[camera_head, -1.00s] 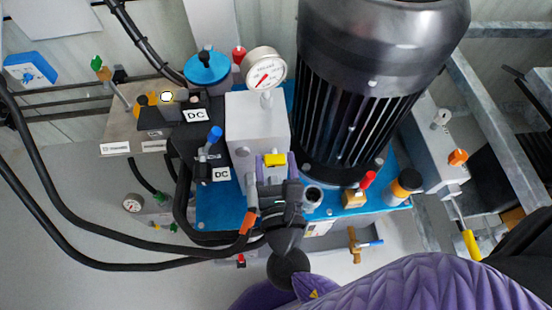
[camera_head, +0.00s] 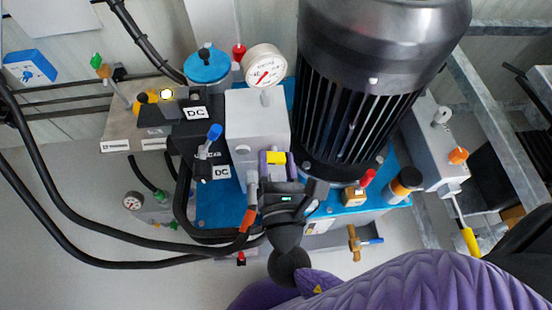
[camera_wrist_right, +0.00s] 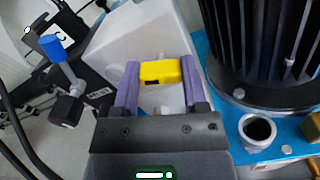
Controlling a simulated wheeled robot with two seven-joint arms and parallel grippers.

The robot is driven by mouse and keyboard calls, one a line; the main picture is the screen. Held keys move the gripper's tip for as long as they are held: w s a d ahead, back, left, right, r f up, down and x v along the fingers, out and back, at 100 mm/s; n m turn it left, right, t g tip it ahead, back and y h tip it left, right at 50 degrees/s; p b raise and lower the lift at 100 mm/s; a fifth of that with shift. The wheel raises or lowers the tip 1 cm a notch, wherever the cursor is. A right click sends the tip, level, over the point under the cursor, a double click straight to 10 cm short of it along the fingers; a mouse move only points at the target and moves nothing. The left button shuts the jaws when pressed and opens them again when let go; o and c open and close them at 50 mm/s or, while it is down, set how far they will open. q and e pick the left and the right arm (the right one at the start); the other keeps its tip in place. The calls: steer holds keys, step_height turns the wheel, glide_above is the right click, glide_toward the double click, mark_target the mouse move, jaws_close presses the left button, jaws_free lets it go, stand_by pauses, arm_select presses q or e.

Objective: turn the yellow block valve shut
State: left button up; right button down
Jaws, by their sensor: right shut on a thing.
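The yellow valve handle (camera_head: 277,158) is a small block on the front of the light grey pump block, below the pressure gauge. My right gripper (camera_head: 276,162) reaches up to it from below, with one purple finger on each side of it. In the right wrist view the yellow handle (camera_wrist_right: 160,73) lies crosswise between the fingertips (camera_wrist_right: 158,80), and the gripper is shut on it. A dark slot shows on the handle's near face. The valve stem behind it is mostly hidden. My left gripper is not in view.
The black finned motor (camera_head: 345,120) stands close to the right of the gripper. The white gauge (camera_head: 264,64) is above. A blue-handled valve (camera_head: 214,133) and black hoses (camera_head: 130,261) are to the left. An open metal port (camera_wrist_right: 257,131) sits beside the hand.

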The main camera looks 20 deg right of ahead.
steer(key=m, duration=0.3)
steer(key=m+b, duration=0.1)
steer(key=m, duration=0.1)
steer(key=shift+m, duration=0.4)
steer(key=m+b, duration=0.1)
steer(key=m, duration=0.3)
steer(key=shift+d+f, duration=0.1)
steer(key=shift+f, duration=0.05)
steer(key=shift+m+b, duration=0.45)
steer(key=shift+m, duration=1.35)
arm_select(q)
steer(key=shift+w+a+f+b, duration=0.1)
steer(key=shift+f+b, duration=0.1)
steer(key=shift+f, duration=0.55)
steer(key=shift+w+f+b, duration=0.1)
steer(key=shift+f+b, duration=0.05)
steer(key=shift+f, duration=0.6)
arm_select(e)
steer(key=shift+m, duration=0.5)
steer(key=shift+c, duration=0.6)
jaws_free()
